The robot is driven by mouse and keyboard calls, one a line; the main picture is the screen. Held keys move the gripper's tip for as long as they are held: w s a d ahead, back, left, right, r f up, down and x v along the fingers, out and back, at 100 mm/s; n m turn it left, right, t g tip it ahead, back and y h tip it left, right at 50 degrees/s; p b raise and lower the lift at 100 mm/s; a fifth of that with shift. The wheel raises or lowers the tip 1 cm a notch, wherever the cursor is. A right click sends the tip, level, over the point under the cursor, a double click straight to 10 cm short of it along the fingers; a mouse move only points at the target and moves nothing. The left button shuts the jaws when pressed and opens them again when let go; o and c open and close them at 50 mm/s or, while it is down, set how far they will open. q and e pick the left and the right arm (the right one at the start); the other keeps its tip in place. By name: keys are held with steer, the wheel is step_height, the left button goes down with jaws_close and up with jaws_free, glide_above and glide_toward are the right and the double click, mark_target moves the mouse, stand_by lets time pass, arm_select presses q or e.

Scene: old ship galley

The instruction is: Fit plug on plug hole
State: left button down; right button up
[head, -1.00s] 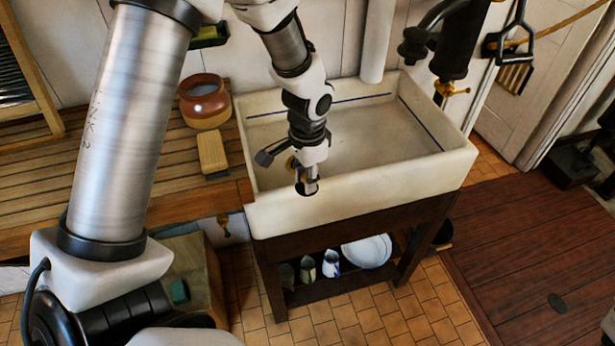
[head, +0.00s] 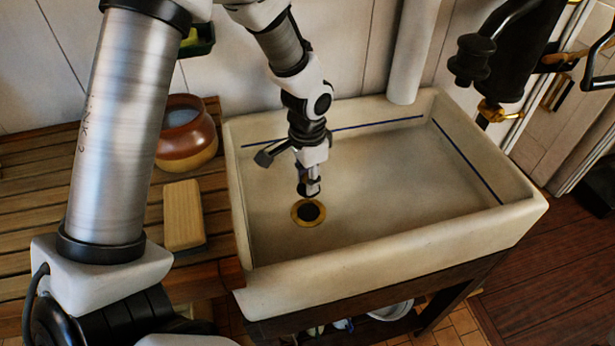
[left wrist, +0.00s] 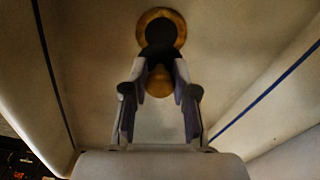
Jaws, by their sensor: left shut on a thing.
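The plug hole (head: 308,215) is a brass ring with a dark centre in the sink floor, toward the left side. It also shows in the left wrist view (left wrist: 180,27), at the top. My left gripper (head: 310,188) points down inside the sink, just behind and over the plug hole in the head view. In the left wrist view its fingers (left wrist: 160,84) are shut on the plug (left wrist: 160,82), which shows a brass part and a dark part. The dark part overlaps the hole's dark centre, so the gap between them cannot be told. My right gripper is not in view.
The cream sink (head: 390,245) has high walls around the gripper. A wooden counter on the left holds a brown and cream pot (head: 187,133) and a wooden block (head: 183,214). A dark pump with a brass tap (head: 497,110) stands behind the right side. The sink's right half is clear.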

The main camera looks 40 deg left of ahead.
arm_select(q)
steer(key=f+b, duration=0.5)
steer(key=shift+w+a+f, duration=0.15)
steer(key=shift+w+f, duration=0.05)
steer(key=shift+f, duration=0.1)
steer(key=shift+s+f, duration=0.1)
steer(key=shift+f, duration=0.15)
steer(key=shift+f+b, duration=0.7)
steer(key=shift+f, duration=0.8)
steer(key=shift+f+b, duration=0.45)
steer(key=shift+f, duration=0.4)
steer(key=c, duration=0.8)
jaws_free()
